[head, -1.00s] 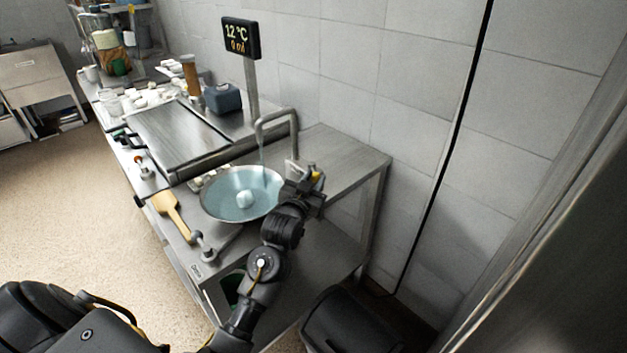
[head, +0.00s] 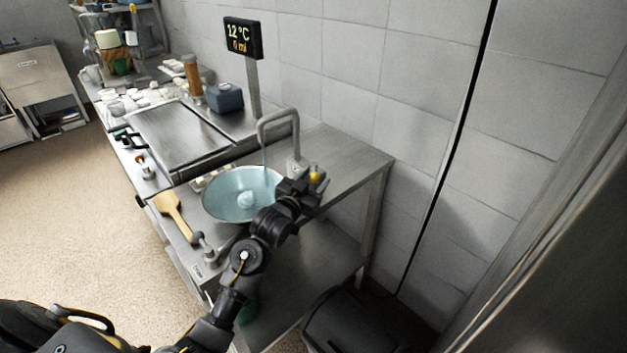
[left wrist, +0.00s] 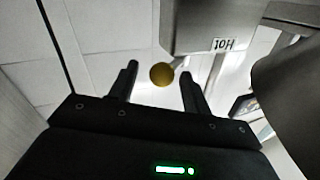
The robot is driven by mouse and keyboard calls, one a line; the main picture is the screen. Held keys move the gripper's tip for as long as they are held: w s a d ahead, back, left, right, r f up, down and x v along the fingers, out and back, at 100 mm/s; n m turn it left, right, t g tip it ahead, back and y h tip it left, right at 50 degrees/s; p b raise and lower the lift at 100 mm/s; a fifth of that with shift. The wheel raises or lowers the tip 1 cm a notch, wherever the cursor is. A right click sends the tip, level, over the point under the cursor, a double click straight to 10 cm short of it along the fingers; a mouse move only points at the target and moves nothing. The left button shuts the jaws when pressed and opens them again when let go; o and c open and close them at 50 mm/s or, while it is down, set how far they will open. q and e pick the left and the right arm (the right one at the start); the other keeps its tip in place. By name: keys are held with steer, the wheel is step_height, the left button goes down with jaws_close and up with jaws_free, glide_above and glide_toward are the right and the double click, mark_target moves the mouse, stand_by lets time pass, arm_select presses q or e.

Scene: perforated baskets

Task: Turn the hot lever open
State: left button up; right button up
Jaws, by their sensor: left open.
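The hot lever ends in a yellow ball knob (head: 316,177), beside the foot of the metal faucet (head: 281,115). In the left wrist view the knob (left wrist: 161,74) is a round brass-coloured ball on a short stem, near a grey body with a HOT label (left wrist: 223,44), which appears upside down. My left gripper (head: 302,186) is at the knob. Its fingers (left wrist: 159,71) are apart, one on each side of the knob, with visible gaps; I cannot tell the depth between them. A thin stream falls from the spout into a wide bowl (head: 214,212). My right gripper is out of view.
A display (head: 243,38) on a post reads 12 °C and 0 ml. The counter's right end (head: 350,160) is clear. A tiled wall stands behind.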

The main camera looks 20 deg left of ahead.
arm_select(q)
steer(key=shift+s+a+f, duration=0.1)
steer(key=shift+s, duration=0.15)
steer(key=s, duration=0.3)
steer(key=s+b, duration=0.1)
steer(key=s, duration=0.6)
steer(key=shift+s+a, duration=0.15)
steer(key=shift+a, duration=0.25)
steer(key=shift+c, duration=0.2)
